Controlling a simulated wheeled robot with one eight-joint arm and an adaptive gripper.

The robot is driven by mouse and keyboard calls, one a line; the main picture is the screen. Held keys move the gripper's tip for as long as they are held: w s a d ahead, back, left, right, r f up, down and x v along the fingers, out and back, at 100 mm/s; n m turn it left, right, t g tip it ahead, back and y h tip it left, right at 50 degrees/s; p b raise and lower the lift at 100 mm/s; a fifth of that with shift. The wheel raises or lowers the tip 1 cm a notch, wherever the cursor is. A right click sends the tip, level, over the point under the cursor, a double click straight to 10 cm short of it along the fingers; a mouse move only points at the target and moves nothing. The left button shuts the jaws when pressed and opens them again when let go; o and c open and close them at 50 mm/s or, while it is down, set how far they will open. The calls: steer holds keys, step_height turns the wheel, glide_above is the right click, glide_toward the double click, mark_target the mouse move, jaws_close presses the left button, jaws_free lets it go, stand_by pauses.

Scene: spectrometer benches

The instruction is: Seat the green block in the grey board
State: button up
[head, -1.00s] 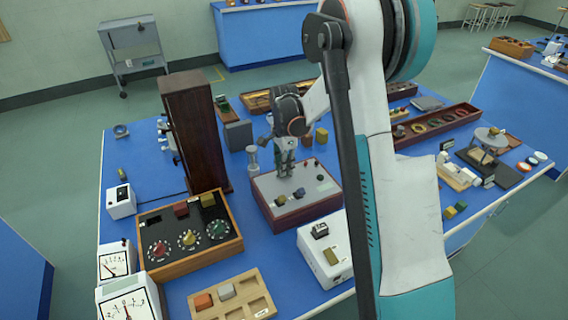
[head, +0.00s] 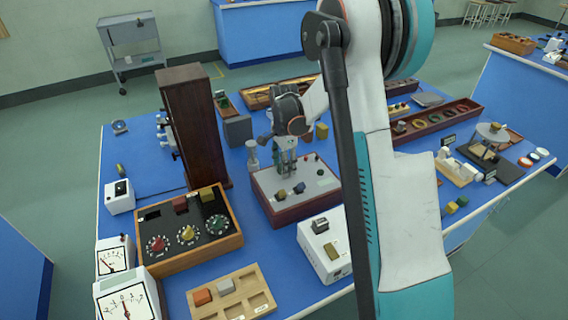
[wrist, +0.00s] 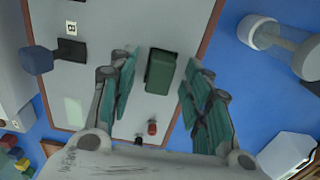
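The green block (wrist: 160,71) stands upright on or in the grey board (wrist: 130,20); I cannot tell how deep it sits. My gripper (wrist: 160,66) is open above the board. Its teal fingers are on either side of the block, with a visible gap on both sides.
A wooden box with dials (head: 188,237) is left, a white box (head: 325,250) in front. A tall brown cabinet (head: 195,125) rises behind left. A glass cylinder (wrist: 265,32) stands beside the board.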

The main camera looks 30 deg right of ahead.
steer(key=shift+r, duration=0.1)
step_height(320, 180, up, 12)
stand_by(0.5)
stand_by(0.4)
steer(key=s+a+r+n+t, duration=0.2)
steer(key=s+a+r+n, duration=0.2)
steer(key=s+r, duration=0.15)
steer(key=s+a+r+n+t, duration=0.1)
steer(key=s+a+r+n, duration=0.3)
steer(key=s, duration=0.3)
steer(key=s+a+n+t, duration=0.2)
steer(key=s+n, duration=0.3)
steer(key=s, duration=0.2)
steer(key=s+a+f+n+t, duration=0.1)
steer(key=s+a+n+t, duration=0.1)
steer(key=s+n, duration=0.3)
steer(key=s+a, duration=0.1)
steer(key=s, duration=0.2)
steer(key=shift+s+f, duration=0.2)
steer(key=shift+s, duration=0.1)
stand_by(0.4)
